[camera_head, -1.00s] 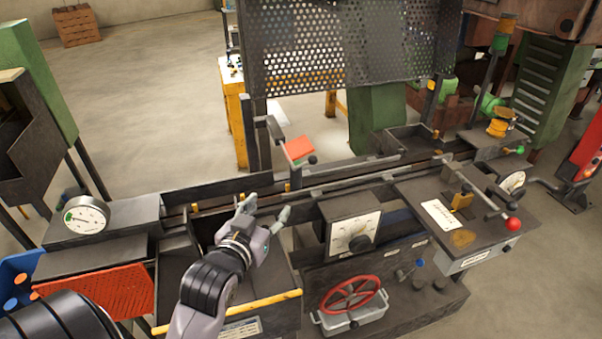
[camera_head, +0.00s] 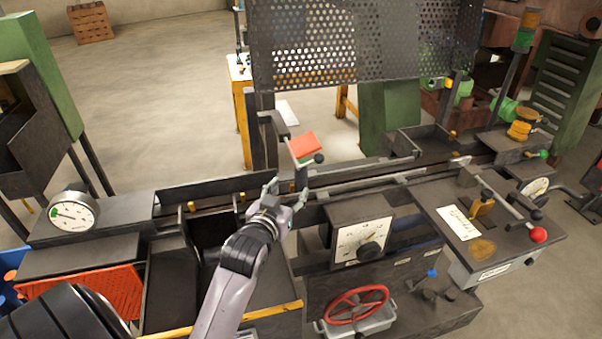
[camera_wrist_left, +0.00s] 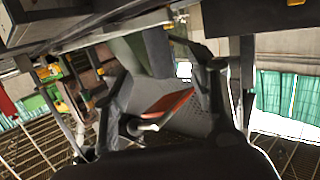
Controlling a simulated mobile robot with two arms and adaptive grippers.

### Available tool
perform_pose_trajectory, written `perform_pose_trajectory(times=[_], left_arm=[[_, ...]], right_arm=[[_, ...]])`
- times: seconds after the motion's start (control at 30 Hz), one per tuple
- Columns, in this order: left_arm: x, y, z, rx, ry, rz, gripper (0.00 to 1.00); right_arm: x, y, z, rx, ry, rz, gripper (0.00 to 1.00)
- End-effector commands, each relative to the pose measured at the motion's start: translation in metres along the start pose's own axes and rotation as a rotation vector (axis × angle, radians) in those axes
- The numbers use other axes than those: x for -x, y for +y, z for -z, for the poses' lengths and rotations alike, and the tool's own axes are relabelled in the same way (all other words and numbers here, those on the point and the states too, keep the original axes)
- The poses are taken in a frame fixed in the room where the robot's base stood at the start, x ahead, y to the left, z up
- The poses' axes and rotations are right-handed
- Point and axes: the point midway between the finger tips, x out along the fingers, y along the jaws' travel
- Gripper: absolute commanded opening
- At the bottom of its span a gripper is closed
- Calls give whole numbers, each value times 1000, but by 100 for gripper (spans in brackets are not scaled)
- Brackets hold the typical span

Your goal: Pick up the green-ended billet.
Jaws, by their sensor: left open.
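My left gripper (camera_head: 287,190) is open and empty, over the channel of the dark machine bench (camera_head: 120,215). Its fingers are just in front of a lever with a red-orange plate (camera_head: 304,146). The plate has a green lower edge and a black ball beside it. In the left wrist view the two dark fingers (camera_wrist_left: 165,75) stand apart, with the red-orange plate (camera_wrist_left: 170,103) showing between them. I cannot make out a green-ended billet for certain in either view. My right gripper is not in view.
A perforated guard (camera_head: 350,45) hangs behind the channel. A dial box (camera_head: 362,240) and a red handwheel (camera_head: 355,304) are right of my left arm. A gauge (camera_head: 73,211) stands at left. A red-knobbed lever (camera_head: 538,235) is at right. Open floor lies behind.

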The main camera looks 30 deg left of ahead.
Motion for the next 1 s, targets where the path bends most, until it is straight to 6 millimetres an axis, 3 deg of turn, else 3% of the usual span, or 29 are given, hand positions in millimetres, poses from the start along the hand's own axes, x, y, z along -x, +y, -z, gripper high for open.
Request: perform_pose_trajectory(times=[0.2,0.47,0.7,1.0], left_arm=[[-33,0,2,0,1,0,52],[-49,1,4,0,1,0,52],[-80,2,8,-1,0,0,52],[-93,2,5,-1,1,1,52]], right_arm=[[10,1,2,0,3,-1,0],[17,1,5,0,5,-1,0],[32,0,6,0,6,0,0],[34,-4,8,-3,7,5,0]])
